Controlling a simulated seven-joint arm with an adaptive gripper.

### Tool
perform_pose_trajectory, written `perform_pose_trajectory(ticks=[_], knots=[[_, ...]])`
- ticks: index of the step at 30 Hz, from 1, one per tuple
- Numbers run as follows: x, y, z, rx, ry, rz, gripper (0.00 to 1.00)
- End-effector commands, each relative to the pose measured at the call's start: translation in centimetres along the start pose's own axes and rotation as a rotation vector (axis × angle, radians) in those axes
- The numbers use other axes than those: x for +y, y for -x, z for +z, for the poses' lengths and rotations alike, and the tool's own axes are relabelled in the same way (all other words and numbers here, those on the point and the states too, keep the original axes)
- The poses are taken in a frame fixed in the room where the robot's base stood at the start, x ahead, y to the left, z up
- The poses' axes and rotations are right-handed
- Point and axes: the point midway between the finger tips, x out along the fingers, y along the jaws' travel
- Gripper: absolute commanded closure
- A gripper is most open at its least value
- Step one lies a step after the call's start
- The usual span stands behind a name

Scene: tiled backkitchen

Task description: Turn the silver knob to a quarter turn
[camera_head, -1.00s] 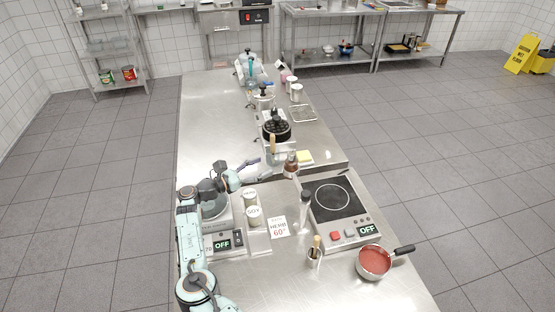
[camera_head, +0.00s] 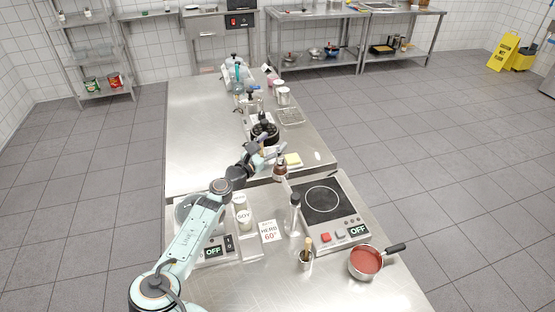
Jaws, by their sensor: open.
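My gripper (camera_head: 278,153) is open and empty over the middle of the steel counter, beside a dark brown bottle and a wooden-handled tool. I cannot tell whether it touches either. I cannot pick out the silver knob for sure. A small pale grey control (camera_head: 340,234) sits beside a red button (camera_head: 326,238) on the front panel of the black-topped hotplate (camera_head: 323,201), but it is too small to tell whether it is a knob. The panel's display (camera_head: 357,230) reads OFF. My gripper is well behind this panel, up and left of it in the picture.
A red-filled saucepan (camera_head: 366,261) stands at front right. A bottle (camera_head: 294,214), a small pot with a wooden-handled tool (camera_head: 305,255) and a sign (camera_head: 269,231) stand nearer. A second device's display (camera_head: 213,251) reads OFF. Bare counter lies at front centre.

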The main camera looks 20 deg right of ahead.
Motion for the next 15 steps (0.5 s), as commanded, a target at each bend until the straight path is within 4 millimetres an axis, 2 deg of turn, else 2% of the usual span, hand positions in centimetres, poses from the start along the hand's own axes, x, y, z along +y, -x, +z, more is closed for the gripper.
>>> perform_pose_trajectory(ticks=[1, 3, 11, 12, 15], knots=[[-1.1, -0.2, 0.0, 0.002, 0.006, 0.055, 0.46], [-1.9, 0.1, -0.1, 0.002, 0.024, 0.147, 0.46], [-3.8, 3.3, -1.5, 0.044, 0.106, 0.409, 0.46], [-3.8, 3.3, -3.0, 0.045, 0.114, 0.414, 0.46], [-4.0, 3.2, -5.3, 0.041, 0.112, 0.412, 0.46]])
